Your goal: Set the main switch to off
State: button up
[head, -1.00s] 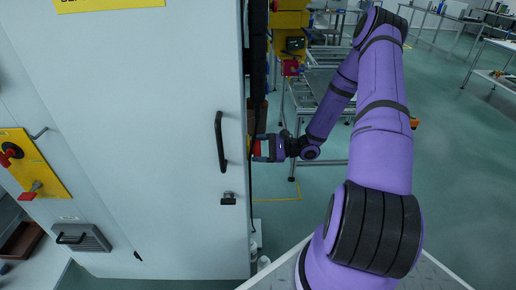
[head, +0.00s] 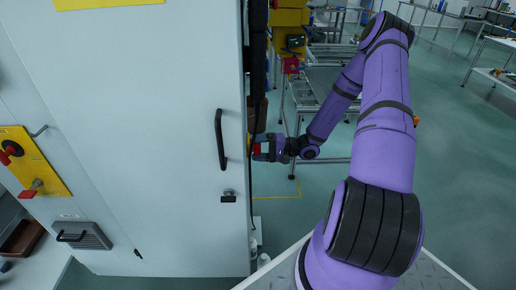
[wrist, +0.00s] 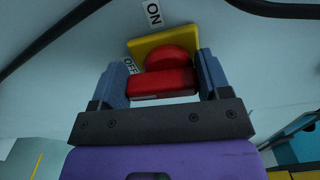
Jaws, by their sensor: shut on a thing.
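The main switch has a red handle (wrist: 162,83) with a round red hub (wrist: 172,58) on a yellow plate (wrist: 150,44). An ON label (wrist: 153,13) stands above the plate and an OFF label (wrist: 130,67) at its left. The handle lies crosswise in the wrist view; its exact pointing direction is unclear. My gripper (wrist: 163,76) is shut on the handle, one finger at each end. In the head view my gripper (head: 257,150) is at the cabinet's right side, where the switch is mostly hidden by the cabinet edge.
The grey cabinet door (head: 150,130) has a black handle (head: 220,140) close to my gripper. A dark cable hangs along the cabinet edge. Another yellow panel (head: 40,165) with red knobs is at the left. Open floor and a metal frame (head: 320,100) lie beyond my arm.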

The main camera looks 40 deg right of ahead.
jog(key=shift+f+n, duration=0.1)
jog(key=shift+n, duration=0.5)
jog(key=o, duration=0.9)
jog(key=v, duration=1.1)
